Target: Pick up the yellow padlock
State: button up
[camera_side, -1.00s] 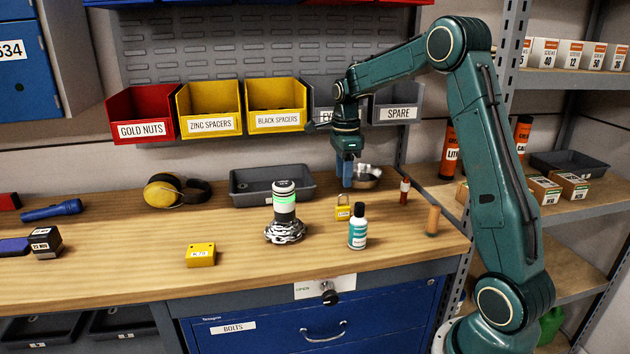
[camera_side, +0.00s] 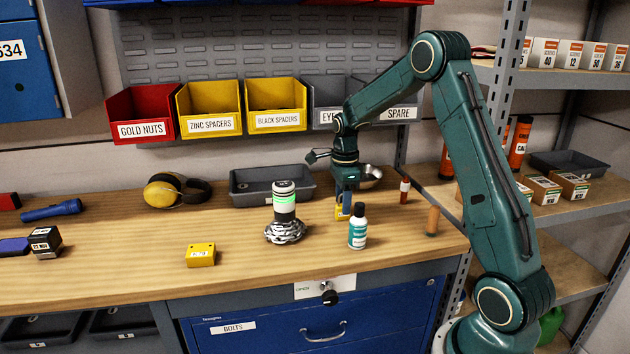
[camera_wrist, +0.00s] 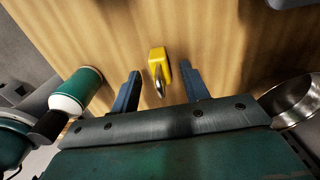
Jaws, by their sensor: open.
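The yellow padlock (camera_wrist: 158,59) lies on the wooden bench in the wrist view, with its silver shackle toward my gripper. In the side view the padlock (camera_side: 340,213) shows only in part, behind and below the blue fingers. My gripper (camera_side: 347,208) points down over it, close to the bench top. In the wrist view my gripper (camera_wrist: 160,82) is open, one blue finger on each side of the padlock's shackle end, with gaps between. Nothing is held.
A teal-labelled bottle (camera_side: 358,228) stands just in front of the padlock. A metal bowl (camera_side: 371,175) is behind my gripper, and a grey tray (camera_side: 250,200) is behind left. A yellow block (camera_side: 200,254) lies front left.

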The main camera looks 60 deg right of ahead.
jog(key=shift+f, duration=1.45)
grip_shut()
